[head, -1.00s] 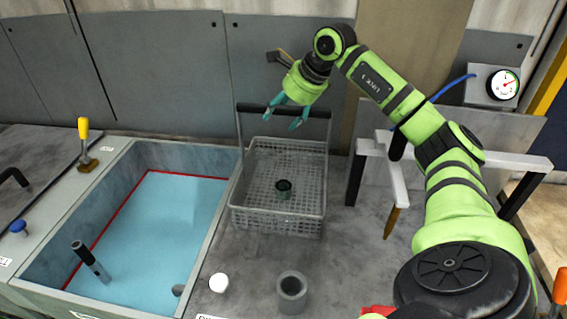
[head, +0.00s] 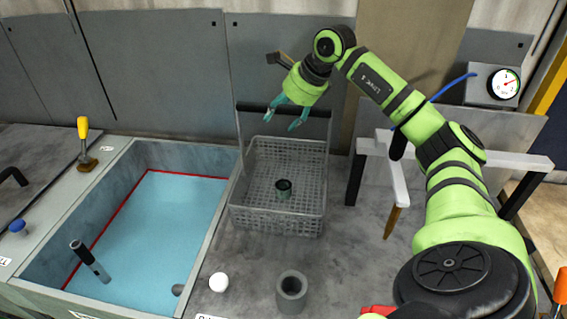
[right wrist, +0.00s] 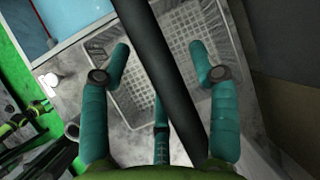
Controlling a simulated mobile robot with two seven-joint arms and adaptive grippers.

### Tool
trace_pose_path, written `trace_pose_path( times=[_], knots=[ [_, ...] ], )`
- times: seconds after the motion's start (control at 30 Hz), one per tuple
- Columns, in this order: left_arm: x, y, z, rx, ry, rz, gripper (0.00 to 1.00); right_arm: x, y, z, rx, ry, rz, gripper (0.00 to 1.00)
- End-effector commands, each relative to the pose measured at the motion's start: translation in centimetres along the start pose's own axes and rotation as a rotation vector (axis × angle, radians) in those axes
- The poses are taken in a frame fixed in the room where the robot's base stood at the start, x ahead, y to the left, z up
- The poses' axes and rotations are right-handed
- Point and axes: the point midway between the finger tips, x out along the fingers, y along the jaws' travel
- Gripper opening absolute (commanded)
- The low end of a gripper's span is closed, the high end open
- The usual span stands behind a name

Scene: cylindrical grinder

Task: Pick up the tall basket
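The tall basket (head: 312,168) is a grey mesh basket with a high handle, standing upright on the grey worktop beside the blue-filled tank. Its dark handle bar (head: 319,112) crosses above the basket's back part. A small dark green ring-shaped part (head: 284,188) lies inside the basket. My right gripper (head: 281,121) points down at the handle bar with its teal fingers spread. In the right wrist view, the bar (right wrist: 158,62) runs between the spread fingers of my right gripper (right wrist: 159,51); I cannot tell whether they touch it.
The tank (head: 234,190) with blue liquid lies left of the basket. A white ball (head: 219,282) and a grey hollow cylinder (head: 292,292) stand in front. A white-and-black frame (head: 400,170) and a pressure gauge (head: 503,83) are at right. A wall panel rises behind.

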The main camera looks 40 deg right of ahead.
Motion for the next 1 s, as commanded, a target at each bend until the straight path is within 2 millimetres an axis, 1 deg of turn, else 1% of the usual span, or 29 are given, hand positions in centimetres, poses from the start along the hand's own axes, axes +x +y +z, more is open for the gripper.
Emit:
trace_pose_path(
  times=[0.03,0.07,0.1,0.13,0.5,0.67,0.87,1.0],
  knots=[
    [0.0,0.0,0.0,0.000,0.001,0.000,0.77,0.0,0.0,0.0,0.000,0.000,0.000,0.33],
    [0.0,0.0,-0.1,0.000,0.001,0.000,0.77,0.0,0.0,0.0,0.000,0.000,0.000,0.21],
    [0.0,0.0,-0.1,0.000,0.001,0.000,0.77,0.0,0.0,0.0,0.000,0.000,0.000,0.05],
    [0.0,0.0,-0.1,0.000,0.001,-0.001,0.77,0.0,0.0,0.0,0.000,0.000,0.000,0.00],
    [-0.1,-0.1,-0.3,-0.001,0.006,-0.001,0.77,-0.3,-0.2,0.2,-0.001,-0.006,-0.005,0.00],
    [-0.2,-0.1,-0.4,-0.002,0.007,-0.001,0.77,-0.9,-0.4,0.6,-0.001,-0.009,-0.007,0.00],
    [0.2,-0.1,-0.4,-0.002,0.007,-0.002,0.77,-2.9,-0.9,1.7,-0.001,-0.013,-0.009,0.00],
    [0.3,-0.1,-0.4,-0.002,0.007,-0.002,0.77,-4.9,-1.5,2.7,-0.001,-0.012,-0.009,0.00]
  ],
)
